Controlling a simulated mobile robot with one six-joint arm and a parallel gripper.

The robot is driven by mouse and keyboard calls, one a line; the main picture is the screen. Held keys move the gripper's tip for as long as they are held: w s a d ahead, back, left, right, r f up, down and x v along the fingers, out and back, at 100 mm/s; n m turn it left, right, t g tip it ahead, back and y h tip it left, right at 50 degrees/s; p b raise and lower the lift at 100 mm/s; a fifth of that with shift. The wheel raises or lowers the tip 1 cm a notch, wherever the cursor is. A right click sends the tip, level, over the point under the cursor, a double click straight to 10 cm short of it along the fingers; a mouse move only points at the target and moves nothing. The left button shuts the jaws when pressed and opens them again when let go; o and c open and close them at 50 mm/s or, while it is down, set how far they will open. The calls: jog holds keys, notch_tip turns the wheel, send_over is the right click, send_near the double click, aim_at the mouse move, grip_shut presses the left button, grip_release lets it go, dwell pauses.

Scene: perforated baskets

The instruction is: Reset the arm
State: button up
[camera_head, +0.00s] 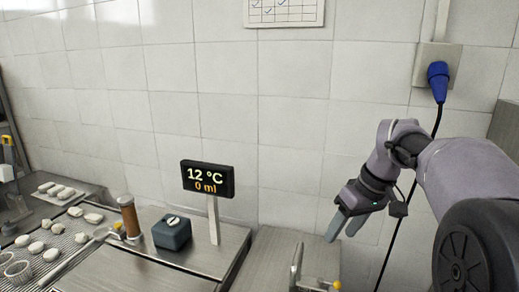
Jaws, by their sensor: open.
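My gripper (346,225) is at the right of the picture, in front of the tiled wall and above the right metal counter. Its grey fingers point down and to the left. It is open, and nothing shows between the fingers. My arm reaches in from the right edge, bent at the wrist. The gripper is apart from the counter and from the objects around it.
A display (208,179) reading 12 °C and 0 ml stands on a post beside a dark box (172,231) and a brown cylinder (129,216). Dough-like pieces (52,254) lie at left. A blue plug (438,80) has a cable hanging behind my arm.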

jog(key=s+a+f+m+t+b, duration=0.1)
jog(key=s+a+f+m+b, duration=0.2)
jog(key=s, duration=1)
jog(key=s+a+f+m+t+b, duration=0.2)
jog(key=s+a+f+m, duration=0.3)
jog(key=s, duration=0.8)
notch_tip(320, 180, down, 3)
jog(key=shift+a+f+m+h+b, duration=0.2)
jog(key=shift+a+m+h+b, duration=0.2)
jog(key=shift+a+b, duration=0.45)
